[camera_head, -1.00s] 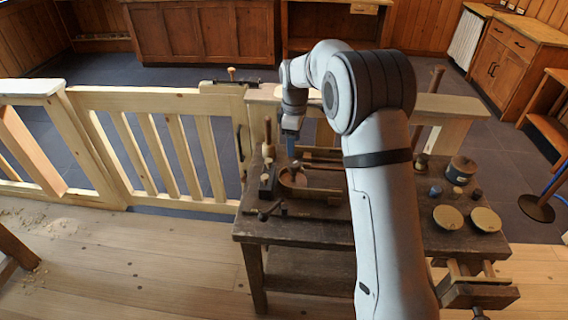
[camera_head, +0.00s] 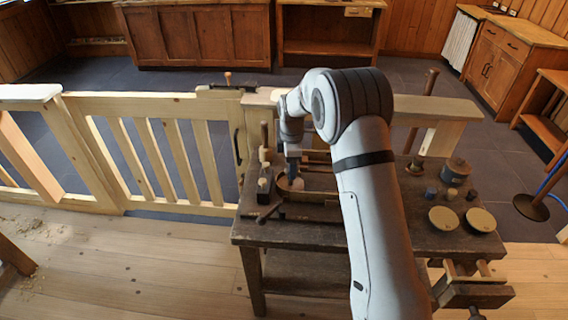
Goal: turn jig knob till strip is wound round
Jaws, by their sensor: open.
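The bending jig (camera_head: 308,212) sits at the left part of the dark workbench. A thin brown wood strip (camera_head: 318,196) lies along it, and its left end looks curved round the form. My gripper (camera_head: 294,176) points down over the left end of the jig, close to a small pale round piece (camera_head: 298,184) that may be the knob. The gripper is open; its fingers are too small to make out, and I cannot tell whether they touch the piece. My arm hides the right end of the jig and strip.
The bench (camera_head: 285,234) also holds a dark block with a pale knob (camera_head: 264,184) left of the jig. Two round discs (camera_head: 444,218) and several spools and small pots (camera_head: 455,170) stand at the right. A wooden railing (camera_head: 170,105) runs behind.

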